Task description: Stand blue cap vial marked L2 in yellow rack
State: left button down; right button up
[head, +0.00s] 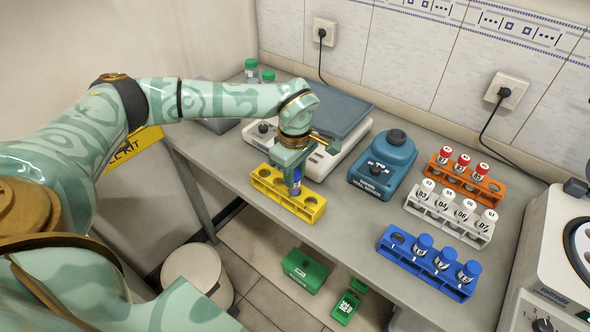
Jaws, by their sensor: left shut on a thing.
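My left gripper (294,170) points down over the yellow rack (311,213) and is shut on a blue cap vial (296,187). The vial is upright at the middle of the rack. I cannot tell whether its lower end is inside a hole or just above it, and its mark is not readable. Open holes of the rack show on both sides of the vial. My right gripper is not in view.
A blue rack (405,262) with blue cap vials and one empty hole stands at the front right. Behind it are a white rack (447,226) and an orange rack (489,193), both holding vials. A blue device (381,172) and a balance (318,163) stand behind the yellow rack.

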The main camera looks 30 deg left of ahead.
pick_arm(q)
jog(key=shift+f, duration=0.4)
jog(key=c, duration=1.1)
grip_release()
jog(key=shift+r, duration=0.1)
notch_tip(320, 180, up, 7)
jog(key=p, duration=0.6)
jog(key=shift+p, duration=0.3)
